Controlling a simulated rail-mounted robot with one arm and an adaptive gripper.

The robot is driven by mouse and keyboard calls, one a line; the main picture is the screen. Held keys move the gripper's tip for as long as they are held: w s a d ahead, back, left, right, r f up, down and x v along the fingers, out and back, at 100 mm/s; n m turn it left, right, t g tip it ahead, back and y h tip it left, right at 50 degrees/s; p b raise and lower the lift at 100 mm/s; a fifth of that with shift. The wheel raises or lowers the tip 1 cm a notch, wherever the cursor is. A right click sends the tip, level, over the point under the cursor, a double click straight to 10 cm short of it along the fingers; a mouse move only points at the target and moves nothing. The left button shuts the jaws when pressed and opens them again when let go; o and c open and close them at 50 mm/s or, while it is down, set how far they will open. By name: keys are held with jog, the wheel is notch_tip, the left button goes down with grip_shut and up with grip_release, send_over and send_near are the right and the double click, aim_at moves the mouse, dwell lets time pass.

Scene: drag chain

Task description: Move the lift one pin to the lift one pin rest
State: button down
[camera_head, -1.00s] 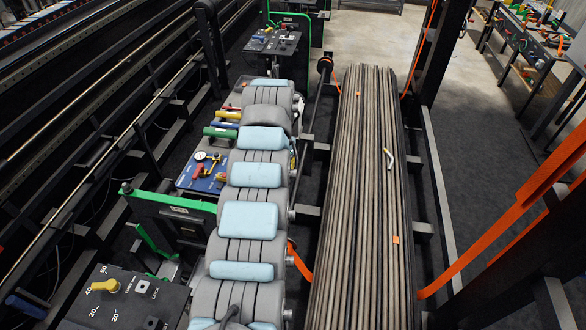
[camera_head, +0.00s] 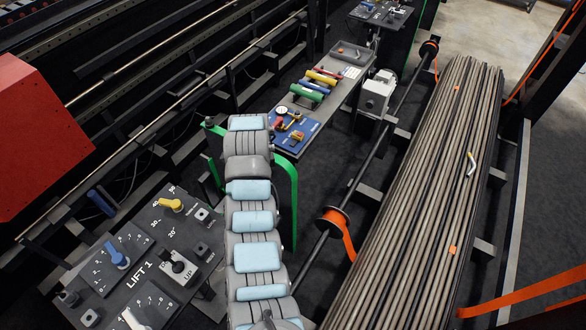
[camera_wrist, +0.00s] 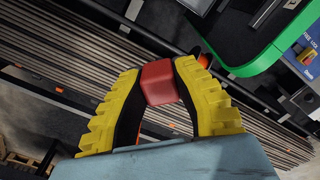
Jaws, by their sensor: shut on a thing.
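In the wrist view, my gripper (camera_wrist: 160,76) has its two yellow ribbed fingers closed on a red block-like piece (camera_wrist: 158,84), which looks like the head of the lift one pin. The rest of the pin is hidden or not clear. In the head view my arm reaches up the middle, and its far end hides the gripper and the pin. The panel marked LIFT 1 (camera_head: 138,278) lies at the lower left, left of my arm. I cannot make out the lift one pin rest in either view.
A green frame (camera_head: 293,190) stands close behind my arm. A bench with a blue tool board (camera_head: 298,131) and coloured handles (camera_head: 316,86) lies beyond. A bundle of long bars (camera_head: 430,200) fills the right. A red block (camera_head: 35,135) stands at the left edge.

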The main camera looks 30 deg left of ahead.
jog(key=s+a+f+m, duration=0.1)
jog(key=s+a+m, duration=0.2)
jog(key=s, duration=0.4)
jog(key=s+a+f+m+b, duration=0.1)
jog(key=s+a+m, duration=0.2)
jog(key=s, duration=0.5)
jog(key=s+a+f+m, duration=0.2)
jog(key=s+a+m, duration=0.1)
jog(key=s, duration=0.4)
jog(key=shift+s+a, duration=0.2)
jog(key=shift+a, duration=0.3)
jog(key=shift+f+b, duration=0.2)
jog(key=shift+b, duration=0.1)
jog(key=b, duration=0.3)
send_over(198, 245)
jog(key=d, duration=0.1)
jog(key=shift+s+d+f, duration=0.1)
jog(key=shift+s+f, duration=0.05)
jog(key=shift+f, duration=1)
jog(key=shift+s+d+f, duration=0.1)
jog(key=shift+f, duration=1.05)
jog(key=shift+f+b, duration=1.85)
jog(key=shift+f, duration=0.25)
jog(key=c, duration=0.9)
grip_release()
